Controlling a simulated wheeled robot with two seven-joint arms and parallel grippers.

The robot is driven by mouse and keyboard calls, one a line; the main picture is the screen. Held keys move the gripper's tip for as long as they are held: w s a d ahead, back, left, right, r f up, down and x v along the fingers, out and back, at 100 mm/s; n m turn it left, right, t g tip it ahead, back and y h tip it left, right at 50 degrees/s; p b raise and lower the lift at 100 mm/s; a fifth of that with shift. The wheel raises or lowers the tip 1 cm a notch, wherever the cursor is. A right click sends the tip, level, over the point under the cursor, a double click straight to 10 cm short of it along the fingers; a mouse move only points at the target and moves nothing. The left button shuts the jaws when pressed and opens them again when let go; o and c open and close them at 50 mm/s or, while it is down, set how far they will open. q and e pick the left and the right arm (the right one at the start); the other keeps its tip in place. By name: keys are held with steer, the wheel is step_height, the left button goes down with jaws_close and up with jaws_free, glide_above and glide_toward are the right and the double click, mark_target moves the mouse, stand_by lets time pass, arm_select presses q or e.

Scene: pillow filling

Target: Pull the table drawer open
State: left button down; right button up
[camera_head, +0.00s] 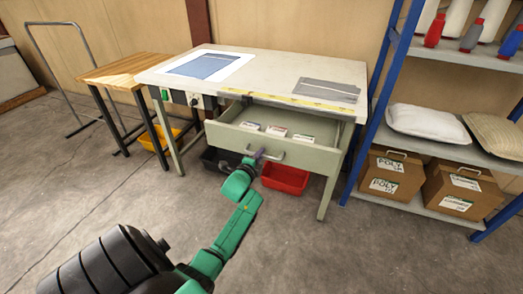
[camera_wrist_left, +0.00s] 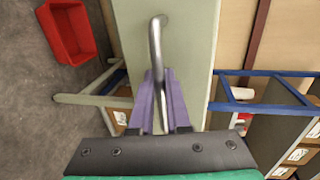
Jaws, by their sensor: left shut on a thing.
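The table (camera_head: 262,67) has a pale top, and its drawer (camera_head: 275,148) stands pulled out at the front. Several small labelled packs (camera_head: 276,131) lie inside the drawer. The metal bar handle (camera_head: 279,156) is on the drawer front. My left gripper (camera_head: 258,154) is shut on this handle at its left part. In the left wrist view the purple fingers (camera_wrist_left: 158,90) close around the handle (camera_wrist_left: 156,45), in front of the pale drawer front (camera_wrist_left: 185,50). My right gripper is not in view.
A red bin (camera_head: 285,177) and a dark bin (camera_head: 218,160) sit on the floor under the table. A blue shelf rack (camera_head: 377,95) stands close on the right. A wooden side table (camera_head: 123,70) is on the left. The floor in front is clear.

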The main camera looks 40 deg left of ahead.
arm_select(q)
steer(key=shift+s+d, duration=0.15)
steer(key=shift+s, duration=0.1)
steer(key=c, duration=0.9)
jaws_free()
steer(key=p+v, duration=0.1)
steer(key=v, duration=1.3)
steer(key=shift+s+d, duration=0.1)
steer(key=shift+s, duration=0.1)
